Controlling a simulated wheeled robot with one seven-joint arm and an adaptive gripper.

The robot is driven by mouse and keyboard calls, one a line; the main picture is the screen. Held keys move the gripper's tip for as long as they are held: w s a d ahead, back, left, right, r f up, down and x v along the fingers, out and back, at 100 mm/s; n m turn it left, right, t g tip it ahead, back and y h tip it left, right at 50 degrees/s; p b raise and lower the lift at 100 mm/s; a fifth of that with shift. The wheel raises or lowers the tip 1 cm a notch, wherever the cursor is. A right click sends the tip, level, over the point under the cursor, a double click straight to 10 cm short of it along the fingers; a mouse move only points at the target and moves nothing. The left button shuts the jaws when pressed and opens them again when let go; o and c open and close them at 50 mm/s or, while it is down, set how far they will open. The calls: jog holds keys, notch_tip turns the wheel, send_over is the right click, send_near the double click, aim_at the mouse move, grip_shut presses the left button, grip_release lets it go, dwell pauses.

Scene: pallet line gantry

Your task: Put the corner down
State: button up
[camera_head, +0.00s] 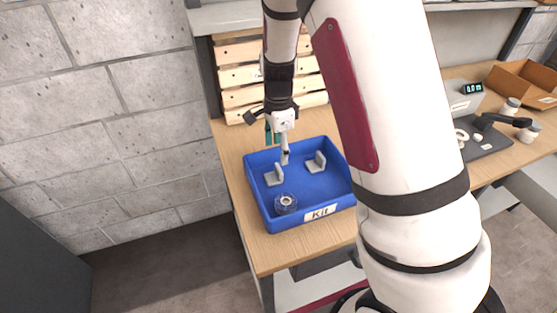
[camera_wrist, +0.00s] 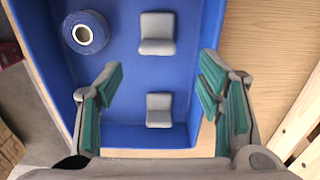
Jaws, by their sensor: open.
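Two grey L-shaped corners rest in a blue tray (camera_head: 257,197) marked "Kit". In the head view one corner (camera_head: 275,177) is at the left and the other corner (camera_head: 316,163) is farther right. The wrist view shows one corner (camera_wrist: 157,33) near the top and one corner (camera_wrist: 159,110) lower, between the lines of my fingers. My gripper (camera_head: 277,149) is over the back part of the tray. Its teal-padded fingers (camera_wrist: 160,78) are spread wide, with nothing held between them. I cannot tell its exact height above the corners.
A dark-blue spool (camera_head: 286,203) sits in the tray's front left, also seen in the wrist view (camera_wrist: 85,33). A wooden slatted crate (camera_head: 240,77) stands behind the tray. A scale (camera_head: 463,97) and cardboard box (camera_head: 522,84) are at right. Tray walls surround the corners.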

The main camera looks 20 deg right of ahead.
aim_at(278, 167)
jog(key=s+a+r+n+t+y, duration=0.1)
jog(key=s+r+n, duration=0.5)
jog(key=r, duration=0.4)
jog(key=s+a+r+n+t, duration=0.1)
jog(key=s+r+n, duration=0.2)
jog(key=s+r, duration=0.5)
jog(key=s+r+n+t, duration=0.1)
jog(key=s+r+n, duration=0.1)
jog(key=s+n, duration=0.2)
jog(key=s+d+r+n+t+h, duration=0.1)
jog(key=s+r+n, duration=0.2)
jog(key=s, duration=0.6)
jog(key=shift+s+n, duration=0.15)
jog(key=shift+n, duration=0.85)
